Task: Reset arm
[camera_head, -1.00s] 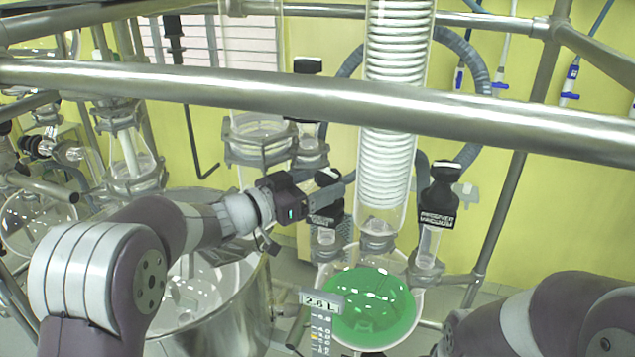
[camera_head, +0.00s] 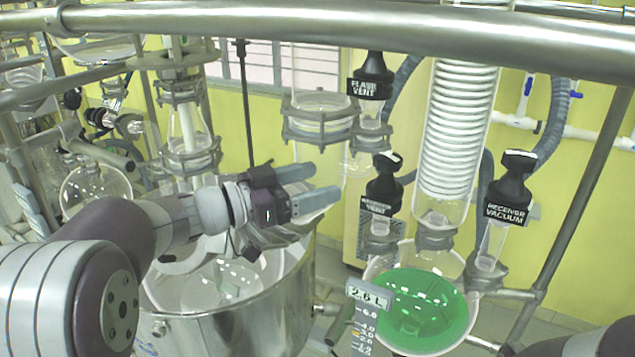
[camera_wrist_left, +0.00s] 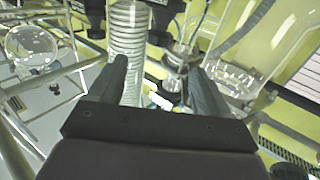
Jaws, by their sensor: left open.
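My left gripper (camera_head: 318,187) is open and empty, held above the steel vessel and to the left of the black receiver vent valve (camera_head: 384,186). Its two fingers point right, with a gap between them. In the left wrist view the open fingers (camera_wrist_left: 160,85) show with glassware beyond and nothing held between them. My left arm (camera_head: 130,235) comes in from the lower left. A dark part of my right arm shows at the lower right edge, but my right gripper is out of view.
A round flask with green liquid (camera_head: 425,310) sits below the coiled condenser (camera_head: 460,140). A receiver vacuum valve (camera_head: 510,195) stands to the right, a flash vent valve (camera_head: 371,80) above. A steel vessel (camera_head: 225,325) stands below the gripper. A metal rail (camera_head: 300,22) crosses the top.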

